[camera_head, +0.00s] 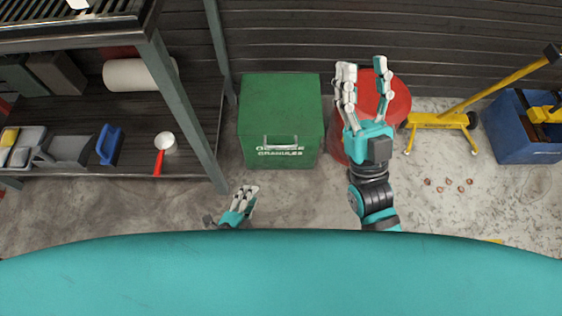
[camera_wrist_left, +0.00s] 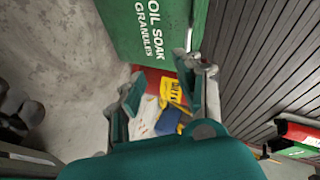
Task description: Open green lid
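The green bin with its green lid (camera_head: 280,105) stands on the floor at the middle of the head view. The lid looks shut, with a pale handle (camera_head: 281,143) near its front edge. White lettering is on the bin's front, and the bin (camera_wrist_left: 150,25) also shows at the top of the left wrist view. My left gripper (camera_head: 246,194) is below and left of the bin, apart from it. In the left wrist view its fingers (camera_wrist_left: 167,88) are spread and empty. My right gripper (camera_head: 363,70) is open and empty, right of the bin, in front of a red drum.
The red drum (camera_head: 397,105) stands right of the bin. A shelf unit (camera_head: 190,110) with a paper roll, scoop and tools is at the left. A yellow hoist (camera_head: 435,120) and a blue crate (camera_head: 515,140) are at the right. Floor in front of the bin is clear.

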